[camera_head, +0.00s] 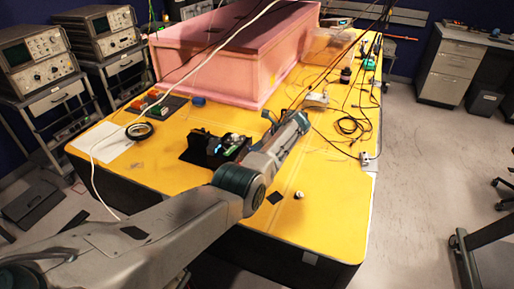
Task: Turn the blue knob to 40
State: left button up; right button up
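A small blue block (198,100) sits on the yellow table (325,205), in front of the pink foam enclosure (215,60). I cannot make out a knob or any scale marks on it at this size. My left arm reaches in from the lower left across the table. Its gripper (271,118) is at the far end, over the table right of the blue block and apart from it. The fingers are too small to tell open from shut. My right gripper is not in view.
A black device (212,148) stands close left of my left arm. A black tape roll (139,131) lies on white paper. Loose cables (352,126) and a white cable cross the table. The table's front right is mostly clear.

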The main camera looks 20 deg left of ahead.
pick_arm(q)
jog(key=o, duration=0.3)
jog(key=b+v, duration=0.2)
jog(key=v, duration=0.8)
jog(key=shift+d+r, duration=0.25)
jog(key=shift+d, duration=0.05)
